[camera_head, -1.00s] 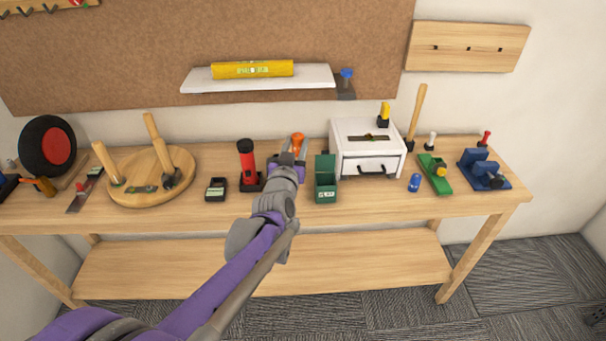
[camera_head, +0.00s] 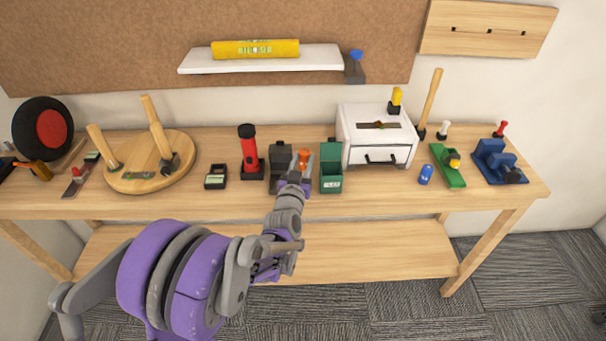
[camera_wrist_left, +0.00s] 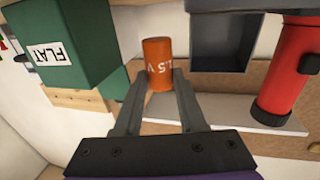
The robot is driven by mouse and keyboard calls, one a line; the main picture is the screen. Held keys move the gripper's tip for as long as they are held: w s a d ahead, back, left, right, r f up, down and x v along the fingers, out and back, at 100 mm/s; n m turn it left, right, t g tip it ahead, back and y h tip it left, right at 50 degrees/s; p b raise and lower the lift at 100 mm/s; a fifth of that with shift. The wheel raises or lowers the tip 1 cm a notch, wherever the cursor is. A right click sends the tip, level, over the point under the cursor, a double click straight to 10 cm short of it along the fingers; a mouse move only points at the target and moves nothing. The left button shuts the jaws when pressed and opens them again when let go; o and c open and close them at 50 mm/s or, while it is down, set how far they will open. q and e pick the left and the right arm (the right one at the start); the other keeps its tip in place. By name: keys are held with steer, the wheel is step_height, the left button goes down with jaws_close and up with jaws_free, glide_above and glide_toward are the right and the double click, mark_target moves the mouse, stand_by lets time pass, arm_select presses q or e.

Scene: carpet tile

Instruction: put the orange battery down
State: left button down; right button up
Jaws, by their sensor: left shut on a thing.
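The orange battery (camera_head: 304,157) is gripped between the two fingertips of my left gripper (camera_head: 302,172), in front of the back wall side of the workbench. In the left wrist view the battery (camera_wrist_left: 157,62) sits upright in the picture with "1.5 V" lettering, and the fingers (camera_wrist_left: 158,88) close on its sides. In the head view the battery is between a dark grey bin (camera_head: 280,165) on its left and a green bin (camera_head: 331,168) on its right. Whether it touches anything below is hidden. My right gripper is not in view.
A red flashlight (camera_head: 249,150) stands left of the grey bin, with a small black box (camera_head: 215,177) further left. A white drawer box (camera_head: 378,138) stands right of the green bin. Open bench top (camera_head: 230,207) lies in front.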

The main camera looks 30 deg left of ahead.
mark_target(304, 169)
arm_select(q)
steer(key=shift+f+b, duration=0.3)
steer(key=shift+f, duration=1.85)
steer(key=shift+f, duration=0.2)
steer(key=c, duration=0.8)
jaws_free()
steer(key=shift+o, duration=0.2)
steer(key=shift+r, duration=0.1)
